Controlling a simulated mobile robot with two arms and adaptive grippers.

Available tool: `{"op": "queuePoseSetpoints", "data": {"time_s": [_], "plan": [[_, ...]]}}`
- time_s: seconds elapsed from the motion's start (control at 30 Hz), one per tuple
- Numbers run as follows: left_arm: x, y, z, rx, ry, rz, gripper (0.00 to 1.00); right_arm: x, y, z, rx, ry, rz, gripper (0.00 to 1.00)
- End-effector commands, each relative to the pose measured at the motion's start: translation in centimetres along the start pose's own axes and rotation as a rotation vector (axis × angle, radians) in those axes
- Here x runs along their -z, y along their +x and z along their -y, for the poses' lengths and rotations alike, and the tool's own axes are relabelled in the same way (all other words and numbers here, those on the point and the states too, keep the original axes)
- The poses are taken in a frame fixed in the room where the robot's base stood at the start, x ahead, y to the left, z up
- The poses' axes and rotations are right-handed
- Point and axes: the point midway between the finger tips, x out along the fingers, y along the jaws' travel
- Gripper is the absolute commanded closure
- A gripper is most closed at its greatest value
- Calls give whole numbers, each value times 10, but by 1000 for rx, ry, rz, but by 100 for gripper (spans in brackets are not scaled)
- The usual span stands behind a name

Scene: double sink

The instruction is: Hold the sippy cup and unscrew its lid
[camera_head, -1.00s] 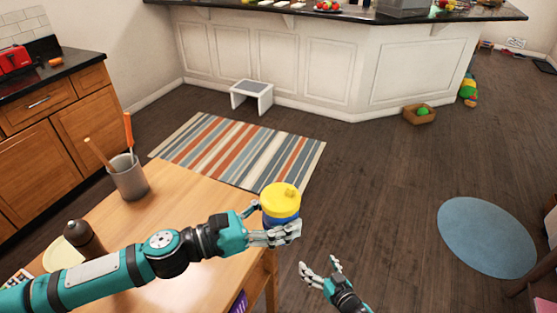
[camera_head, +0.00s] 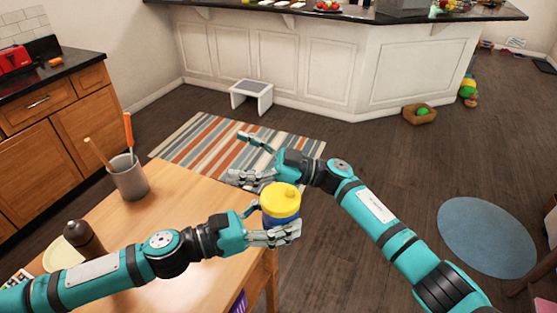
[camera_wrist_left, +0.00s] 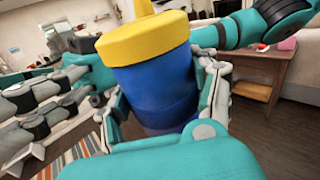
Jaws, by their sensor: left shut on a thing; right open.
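The sippy cup (camera_head: 283,214) has a blue body and a yellow lid (camera_head: 281,191) with a spout on top. My left gripper (camera_head: 273,224) is shut around its blue body and holds it upright near the table's right end. The cup fills the middle of the left wrist view (camera_wrist_left: 158,88), with the lid on it. My right gripper (camera_head: 241,157) is open and empty, its fingers spread and pointing left. In the head view it shows just above and left of the lid. Part of the right arm is visible behind the cup in the wrist view.
The wooden table (camera_head: 190,203) holds a grey utensil holder (camera_head: 130,180) and a dark bottle (camera_head: 84,239). A striped rug (camera_head: 200,140) and a white step stool (camera_head: 251,96) are on the floor beyond.

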Motion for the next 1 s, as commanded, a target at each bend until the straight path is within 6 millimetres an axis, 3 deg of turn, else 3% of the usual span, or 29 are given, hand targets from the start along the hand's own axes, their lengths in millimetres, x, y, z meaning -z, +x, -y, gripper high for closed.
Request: {"op": "queuePoseSetpoints", "data": {"time_s": [0.03, 0.2, 0.3, 0.4, 0.53, 0.7, 0.87, 1.0], "plan": [[0, 0, 0, 0, 0, 0, 100, 22, 14, 11, 107, -28, 17, 13], [0, 0, 0, 0, 0, 0, 100, 73, 41, 68, 517, -87, 205, 13], [0, 0, 0, 0, 0, 0, 100, 88, 36, 98, 730, -118, 411, 13], [0, 0, 0, 0, 0, 0, 100, 96, 19, 115, 883, -156, 671, 13], [0, 0, 0, 0, 0, 0, 100, 106, -11, 118, 971, -225, 1034, 13], [0, 0, 0, 0, 0, 0, 100, 121, -42, 104, 950, -318, 1405, 13], [0, 0, 0, 0, 0, 0, 100, 132, -57, 93, 901, -369, 1578, 13], [0, 0, 0, 0, 0, 0, 100, 126, -63, 92, 890, -378, 1617, 13]]}}
